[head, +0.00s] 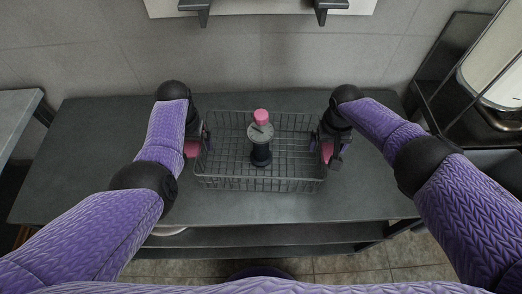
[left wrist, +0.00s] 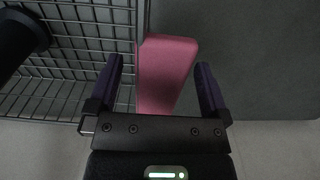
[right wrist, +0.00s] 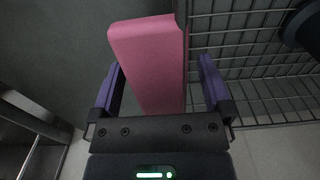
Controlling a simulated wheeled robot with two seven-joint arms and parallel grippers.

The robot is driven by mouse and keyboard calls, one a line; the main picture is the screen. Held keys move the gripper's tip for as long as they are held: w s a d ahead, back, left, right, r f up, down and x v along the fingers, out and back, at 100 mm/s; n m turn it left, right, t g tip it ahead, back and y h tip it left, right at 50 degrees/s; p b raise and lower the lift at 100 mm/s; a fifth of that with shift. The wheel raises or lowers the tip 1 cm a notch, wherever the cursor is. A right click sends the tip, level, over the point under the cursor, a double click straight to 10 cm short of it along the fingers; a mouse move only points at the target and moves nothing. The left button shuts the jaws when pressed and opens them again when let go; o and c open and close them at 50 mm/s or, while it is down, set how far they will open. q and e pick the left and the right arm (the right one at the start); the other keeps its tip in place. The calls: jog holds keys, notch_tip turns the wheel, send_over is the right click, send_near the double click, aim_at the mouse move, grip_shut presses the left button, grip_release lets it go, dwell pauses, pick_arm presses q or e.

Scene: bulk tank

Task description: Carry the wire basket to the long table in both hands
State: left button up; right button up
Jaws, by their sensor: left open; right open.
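The dark wire basket (head: 225,184) sits on a dark grey table (head: 100,160) in the head view. A dark grinder-like object with a pink top (head: 261,117) stands inside it. My left gripper (head: 197,146) is at the basket's left end. In the left wrist view its open fingers (left wrist: 160,85) stand on either side of a pink handle (left wrist: 165,72). My right gripper (head: 327,147) is at the right end. In the right wrist view its open fingers (right wrist: 163,85) stand on either side of the other pink handle (right wrist: 150,60). Finger contact cannot be told.
A rack with a pale container (head: 495,75) stands at the right. Part of another grey table (head: 15,115) shows at the left edge. A bracketed white panel (head: 260,8) is on the wall above. The table is bare in front of the basket.

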pick_arm(q)
jog(key=shift+c, duration=0.3)
pick_arm(e)
jog(key=shift+c, duration=0.3)
pick_arm(q)
grip_shut()
pick_arm(e)
grip_shut()
pick_arm(q)
jog(key=shift+r, duration=0.1)
